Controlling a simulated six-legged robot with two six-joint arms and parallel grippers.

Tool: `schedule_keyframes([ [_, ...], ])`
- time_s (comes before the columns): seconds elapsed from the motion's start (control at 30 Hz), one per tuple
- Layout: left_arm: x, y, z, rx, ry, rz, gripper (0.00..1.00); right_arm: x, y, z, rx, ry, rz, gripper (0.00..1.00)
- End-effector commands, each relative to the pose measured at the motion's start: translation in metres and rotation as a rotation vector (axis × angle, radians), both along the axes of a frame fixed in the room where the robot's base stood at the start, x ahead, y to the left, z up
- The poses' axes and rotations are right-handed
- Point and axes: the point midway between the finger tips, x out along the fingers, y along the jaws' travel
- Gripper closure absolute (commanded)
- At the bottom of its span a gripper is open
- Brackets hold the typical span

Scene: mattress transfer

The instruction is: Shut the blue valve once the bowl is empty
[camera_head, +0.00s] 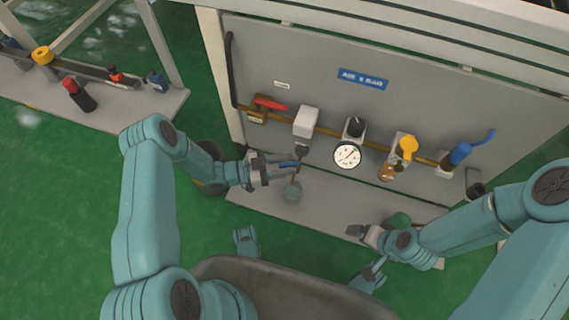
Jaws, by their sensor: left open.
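A small blue lever (289,163) sits on the thin pipe below the white unit (305,124).
The grey panel (300,65) carries a red handle (269,104), a dial gauge (347,156) and a yellow valve (408,147) along the pipe. A dark bin (207,158) stands left of the panel. A shelf (130,110) with small parts is far left. Green floor is open between.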

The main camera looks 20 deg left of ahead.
Motion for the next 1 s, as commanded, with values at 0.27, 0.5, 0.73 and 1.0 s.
schedule_keyframes([
  [0.27, 0.0, 0.0, 0.0, 0.0, 0.0, 0.0, 0.89, 0.0, 0.0, 0.0, 0.0, 0.0, 0.0, 0.07],
  [0.5, 0.0, 0.0, 0.0, -0.001, 0.0, -0.003, 1.0, 0.0, 0.0, 0.0, 0.0, 0.0, 0.0, 0.07],
  [0.73, 0.003, 0.001, 0.001, -0.004, -0.008, -0.066, 1.0, 0.0, 0.0, 0.0, 0.0, 0.0, 0.0, 0.07],
  [1.0, 0.01, 0.003, 0.0, -0.003, -0.008, -0.243, 1.0, 0.0, 0.0, 0.0, 0.0, 0.0, 0.0, 0.07],
])
